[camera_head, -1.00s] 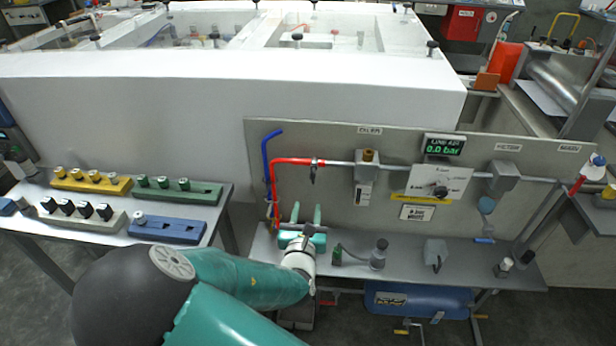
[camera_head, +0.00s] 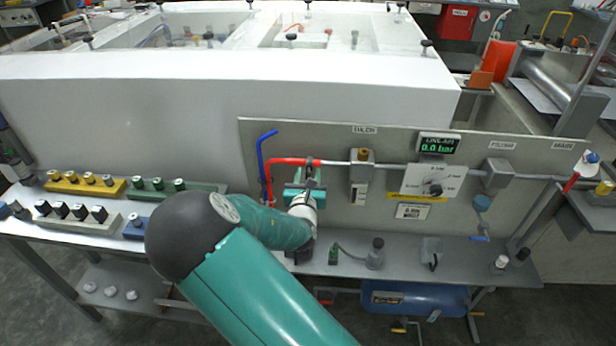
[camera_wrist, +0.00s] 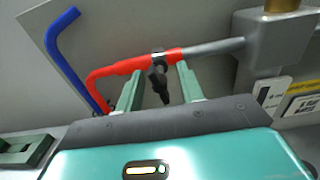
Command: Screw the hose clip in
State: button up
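The hose clip (camera_wrist: 158,58) is a dark band around the end of the red hose (camera_wrist: 115,73), where the hose meets the grey metal pipe (camera_wrist: 213,47). A black screw handle (camera_wrist: 158,86) hangs below the band. My gripper (camera_wrist: 156,78) is open, with one green finger on each side of the handle; the fingers look apart from it. In the head view my gripper (camera_head: 305,177) is just below the hose end, and the clip is largely hidden there. The red hose (camera_head: 288,162) runs along the panel (camera_head: 390,145).
A blue hose (camera_head: 262,150) stands left of the red one. A valve block (camera_head: 361,170) and a gauge display (camera_head: 438,145) reading 0.0 bar are to the right. The bench (camera_head: 460,262) below holds small fittings. Coloured racks (camera_head: 85,184) stand on the left table.

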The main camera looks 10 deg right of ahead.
grip_shut()
jog(key=shift+m, duration=0.4)
